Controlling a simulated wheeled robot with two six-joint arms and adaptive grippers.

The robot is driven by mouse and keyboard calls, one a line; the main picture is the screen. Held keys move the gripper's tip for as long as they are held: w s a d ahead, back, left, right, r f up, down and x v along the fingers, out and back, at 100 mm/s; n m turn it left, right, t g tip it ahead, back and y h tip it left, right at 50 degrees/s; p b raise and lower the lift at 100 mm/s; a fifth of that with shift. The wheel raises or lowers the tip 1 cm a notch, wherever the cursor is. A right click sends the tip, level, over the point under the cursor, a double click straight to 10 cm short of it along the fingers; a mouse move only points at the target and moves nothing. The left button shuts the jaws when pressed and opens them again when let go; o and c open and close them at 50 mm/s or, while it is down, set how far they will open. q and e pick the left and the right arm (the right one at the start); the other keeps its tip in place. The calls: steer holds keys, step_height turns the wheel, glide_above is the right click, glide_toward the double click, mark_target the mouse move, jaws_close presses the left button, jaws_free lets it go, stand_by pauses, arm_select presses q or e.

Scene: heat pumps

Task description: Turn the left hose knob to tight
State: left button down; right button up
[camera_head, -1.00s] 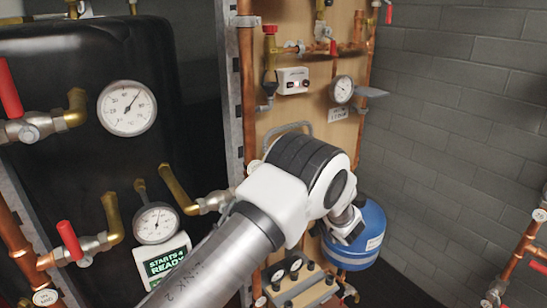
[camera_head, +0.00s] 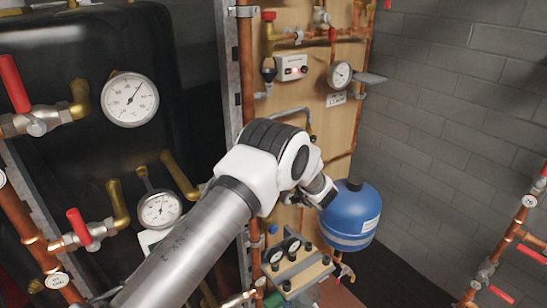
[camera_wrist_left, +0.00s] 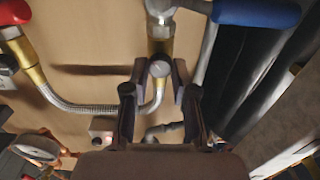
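My left arm (camera_head: 190,250) comes in from the lower left in the head view, and its white wrist joint hides part of the wooden panel. The left gripper (camera_wrist_left: 158,78) shows in the left wrist view with its dark fingers apart. Which part is the left hose knob is not certain. My right gripper is not in view.
A red handle (camera_wrist_left: 14,12) and a blue handle (camera_wrist_left: 256,12) are near the fitting. A blue tank (camera_head: 350,217) stands beside the wrist joint. A gauge manifold (camera_head: 300,270) is below it. A black tank (camera_head: 90,60) is at left.

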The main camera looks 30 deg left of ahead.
arm_select(q)
steer(key=shift+m, duration=0.3)
steer(key=m+p, duration=0.3)
steer(key=m, duration=2)
steer(key=shift+w+f+m, duration=0.1)
steer(key=shift+f+m, duration=0.05)
steer(key=shift+m, duration=0.25)
steer(key=shift+p, duration=0.3)
steer(key=c, duration=1.2)
jaws_free()
steer(key=shift+o, duration=1.3)
steer(key=shift+a, duration=0.2)
